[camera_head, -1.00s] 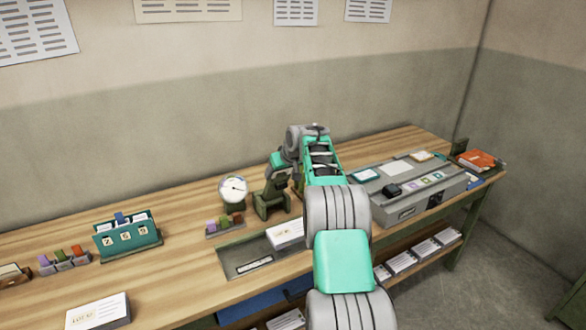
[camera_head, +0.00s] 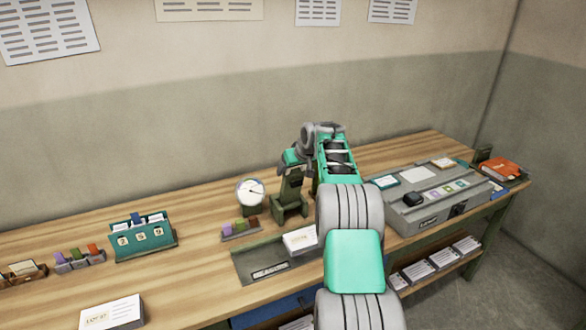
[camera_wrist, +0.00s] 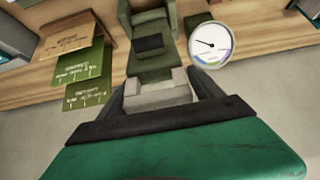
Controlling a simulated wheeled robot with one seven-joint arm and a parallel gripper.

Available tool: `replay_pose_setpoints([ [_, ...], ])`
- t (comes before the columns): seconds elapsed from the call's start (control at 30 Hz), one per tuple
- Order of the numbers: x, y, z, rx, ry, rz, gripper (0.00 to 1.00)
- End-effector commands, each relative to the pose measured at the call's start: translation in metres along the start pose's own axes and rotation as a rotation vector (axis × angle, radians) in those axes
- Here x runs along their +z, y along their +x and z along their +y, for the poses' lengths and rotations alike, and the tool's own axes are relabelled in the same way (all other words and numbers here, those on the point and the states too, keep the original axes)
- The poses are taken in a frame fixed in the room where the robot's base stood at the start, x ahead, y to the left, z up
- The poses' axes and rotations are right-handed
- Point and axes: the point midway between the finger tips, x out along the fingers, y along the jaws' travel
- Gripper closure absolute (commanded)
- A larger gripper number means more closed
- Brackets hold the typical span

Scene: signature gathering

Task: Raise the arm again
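A dark green press-like device (camera_head: 290,205) stands on the bench beside a round dial; its upright rises to just under my gripper (camera_head: 293,158). In the wrist view, the device (camera_wrist: 150,35) with its dark pad lies straight ahead. My two dark fingers (camera_wrist: 160,70) stand apart, with a light grey block (camera_wrist: 155,95) between them. The block fills most of the gap; whether the fingers press on it, and whether it belongs to the device, I cannot tell. My own arm links hide part of the bench to the right.
The round dial (camera_head: 250,192) stands left of the device. A tray (camera_head: 262,268) with a white card stack (camera_head: 300,241) lies in front. A grey box unit (camera_head: 440,205) is at the right, a teal number holder (camera_head: 143,238) at the left.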

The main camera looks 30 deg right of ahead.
Motion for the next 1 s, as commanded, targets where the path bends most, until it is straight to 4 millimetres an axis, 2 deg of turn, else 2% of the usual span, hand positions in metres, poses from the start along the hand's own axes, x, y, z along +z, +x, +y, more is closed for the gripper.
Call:
replay_pose_setpoints([
  [0.03,0.001,0.001,0.001,0.000,0.001,-0.003,0.21],
  [0.2,0.002,0.000,0.004,0.003,0.005,-0.003,0.09],
  [0.47,0.002,-0.004,0.004,0.005,0.005,-0.001,0.09],
  [0.57,0.002,-0.017,0.005,0.005,0.005,0.000,0.09],
  [0.8,0.003,-0.064,0.005,0.006,0.006,0.000,0.09],
  [1.0,0.003,-0.078,0.005,0.004,0.006,-0.004,0.09],
])
